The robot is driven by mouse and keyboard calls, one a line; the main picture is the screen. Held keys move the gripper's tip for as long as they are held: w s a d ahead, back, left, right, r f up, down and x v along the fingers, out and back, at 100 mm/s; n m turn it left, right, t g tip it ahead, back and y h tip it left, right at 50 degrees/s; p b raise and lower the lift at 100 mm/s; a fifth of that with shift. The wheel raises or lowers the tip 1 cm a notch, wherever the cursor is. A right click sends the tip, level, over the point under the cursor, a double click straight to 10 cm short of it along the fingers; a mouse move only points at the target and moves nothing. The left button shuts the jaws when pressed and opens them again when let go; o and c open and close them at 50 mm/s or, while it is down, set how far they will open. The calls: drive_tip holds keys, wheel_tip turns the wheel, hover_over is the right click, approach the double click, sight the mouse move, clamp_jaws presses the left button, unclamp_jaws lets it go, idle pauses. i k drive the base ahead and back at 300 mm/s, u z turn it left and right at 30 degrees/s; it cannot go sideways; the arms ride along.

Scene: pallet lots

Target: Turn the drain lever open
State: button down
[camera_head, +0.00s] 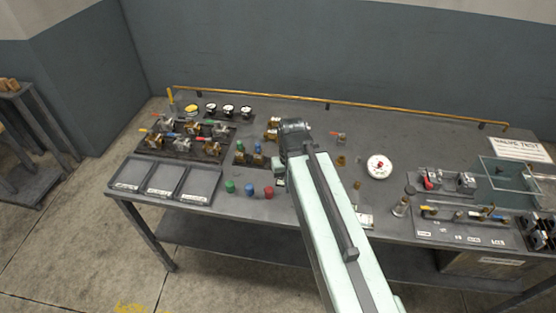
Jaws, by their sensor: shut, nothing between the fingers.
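My arm reaches over the bench, and my gripper (279,180) hangs at its far end, small and partly hidden by the wrist; it looks shut and empty. A labelled panel (450,231) on the right carries a pipe line with a yellow-orange lever (428,209) and a blue lever (489,210). Behind it stands a grey fitting with a red handle (429,183). The labels are too small to read, so I cannot tell which lever is the drain lever. My gripper is well to the left of these levers and apart from them.
Several valves with coloured handles stand on a dark board (176,152) at the left, behind empty trays (163,181). Green, blue and red caps (249,190) stand near the front edge. A brass rail (330,103) runs along the back.

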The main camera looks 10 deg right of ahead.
sight(436, 208)
drive_tip(key=k, duration=1.2)
drive_tip(key=z, duration=0.4)
drive_tip(key=i, duration=0.5)
drive_tip(key=z, duration=0.55)
drive_tip(key=i, duration=1.2)
drive_tip(key=z, duration=0.2)
drive_tip(key=k, duration=0.85)
drive_tip(key=z, duration=0.2)
drive_tip(key=i, duration=0.9)
drive_tip(key=u, duration=0.1)
